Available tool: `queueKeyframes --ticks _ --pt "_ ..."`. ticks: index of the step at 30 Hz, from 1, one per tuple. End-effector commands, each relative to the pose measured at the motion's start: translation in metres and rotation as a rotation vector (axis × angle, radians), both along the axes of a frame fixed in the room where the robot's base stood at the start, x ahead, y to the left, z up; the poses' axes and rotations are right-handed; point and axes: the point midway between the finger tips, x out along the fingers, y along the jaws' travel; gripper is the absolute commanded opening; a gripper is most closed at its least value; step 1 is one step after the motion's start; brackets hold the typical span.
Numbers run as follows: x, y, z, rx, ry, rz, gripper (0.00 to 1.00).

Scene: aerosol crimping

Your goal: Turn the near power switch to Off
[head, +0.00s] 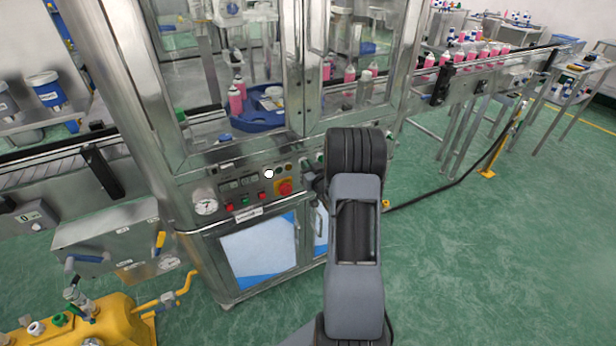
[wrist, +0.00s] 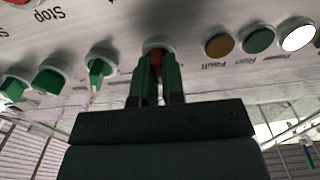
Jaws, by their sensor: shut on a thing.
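In the wrist view the control panel appears upside down. My gripper (wrist: 158,72) is shut on a selector switch, whose pale ring (wrist: 157,42) shows above the fingers. A little red shows between the fingers. The fingers cover most of the knob, so I cannot tell which position it points to, and I cannot read its label. This switch is the one beside the indicator lamps. In the head view my arm hides most of the gripper and this switch at the right end of the machine's control panel (head: 222,170).
In the wrist view, several green-knobbed switches (wrist: 99,70) stand in a row to the left. To the right are a brown lamp (wrist: 219,44), a dark green lamp (wrist: 259,39) and a lit white lamp (wrist: 298,37). A red emergency stop (head: 284,187) sits below the lamps in the head view.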

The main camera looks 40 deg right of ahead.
Motion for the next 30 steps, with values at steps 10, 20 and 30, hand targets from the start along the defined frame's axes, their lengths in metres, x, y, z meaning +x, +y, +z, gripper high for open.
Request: queueKeyframes --ticks 10,20,30 --pt "0.0000 0.0014 -0.0069 -0.295 0.039 -0.002 0.00" --pt "0.0001 0.0022 -0.0041 -0.473 0.065 -0.001 0.00" --pt "0.0001 0.0024 -0.0017 -0.539 0.076 -0.001 0.00"
